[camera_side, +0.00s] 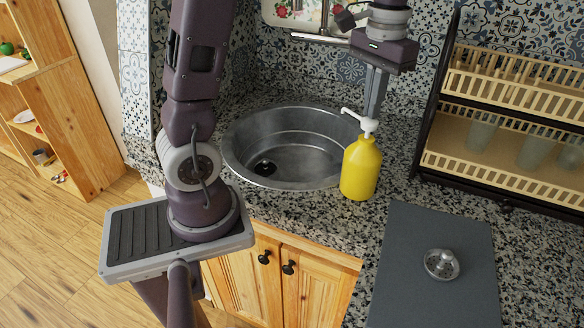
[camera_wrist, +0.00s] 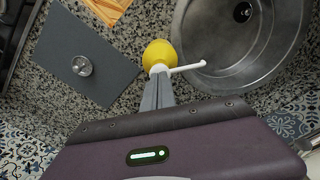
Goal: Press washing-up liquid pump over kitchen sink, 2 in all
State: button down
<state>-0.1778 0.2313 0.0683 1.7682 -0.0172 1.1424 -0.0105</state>
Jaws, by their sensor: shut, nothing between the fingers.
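The yellow washing-up liquid bottle (camera_side: 361,170) stands upright on the speckled worktop at the sink's right edge in the side view. Its white pump (camera_side: 368,124) has the spout pointing left over the steel sink (camera_side: 290,120). The wrist view also shows the bottle (camera_wrist: 158,52), the pump spout (camera_wrist: 190,66) and the sink (camera_wrist: 215,50). My gripper (camera_side: 371,114) points down with its fingers together and empty, tips at the pump head. In the wrist view the fingertips (camera_wrist: 158,77) overlap the pump head's near edge. I cannot tell whether they touch it.
A dark grey mat (camera_side: 412,270) lies in front of the bottle, with a small metal object (camera_side: 441,264) on it. A wooden dish rack (camera_side: 500,120) with several glasses stands at the right. The tap (camera_side: 322,30) is behind the sink, near a patterned tiled wall.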

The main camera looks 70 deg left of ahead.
jog(key=shift+f, duration=1)
jog(key=shift+r, duration=1.45)
jog(key=shift+f, duration=1.45)
jog(key=shift+r, duration=1.45)
